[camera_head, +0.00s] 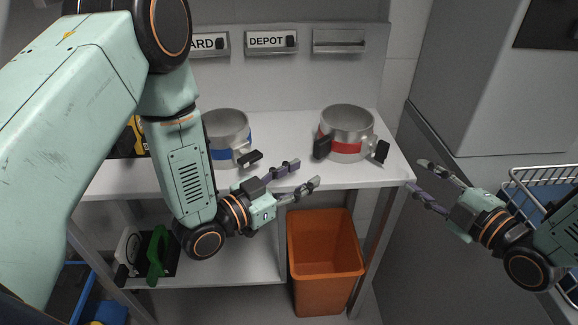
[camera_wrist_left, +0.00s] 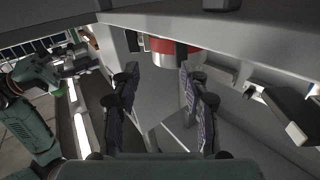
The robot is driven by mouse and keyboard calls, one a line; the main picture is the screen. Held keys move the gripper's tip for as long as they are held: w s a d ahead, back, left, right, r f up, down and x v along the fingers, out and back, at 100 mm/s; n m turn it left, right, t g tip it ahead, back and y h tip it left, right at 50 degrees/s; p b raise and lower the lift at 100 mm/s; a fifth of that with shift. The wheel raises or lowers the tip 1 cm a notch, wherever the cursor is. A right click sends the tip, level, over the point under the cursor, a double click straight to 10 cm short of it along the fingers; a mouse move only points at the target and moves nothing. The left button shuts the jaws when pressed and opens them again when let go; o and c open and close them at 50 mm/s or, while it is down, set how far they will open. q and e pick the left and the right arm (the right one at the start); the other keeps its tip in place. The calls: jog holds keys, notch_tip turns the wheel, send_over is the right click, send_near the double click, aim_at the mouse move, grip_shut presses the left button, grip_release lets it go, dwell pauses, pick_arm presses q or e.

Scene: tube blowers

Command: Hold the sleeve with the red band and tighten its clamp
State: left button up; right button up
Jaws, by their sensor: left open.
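The sleeve with the red band (camera_head: 346,147) stands upright on the white table's right part, open end up. My right gripper (camera_head: 415,175) is open and empty, right of the table's front corner.
A sleeve with a blue band (camera_head: 217,154) stands to the left, close behind my left arm. An orange bin (camera_head: 325,243) stands under the table (camera_head: 285,127). A wire rack (camera_head: 545,175) is at the right. A green and black item (camera_head: 157,252) lies on the lower shelf.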

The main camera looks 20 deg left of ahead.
aim_at(316, 150)
pick_arm(q)
jog(key=shift+w+a+r+n+t+y, duration=0.2)
jog(key=shift+w+a+r+n+t, duration=0.1)
jog(key=shift+a+n, duration=0.25)
jog(key=shift+w+a+r+n+t+y, duration=0.25)
jog(key=shift+a+n, duration=0.1)
jog(key=shift+a, duration=0.25)
jog(key=shift+w+d, duration=0.1)
jog(key=shift+w, duration=0.2)
jog(key=x, duration=0.7)
jog(key=shift+d, duration=0.1)
grip_shut()
dwell(0.9)
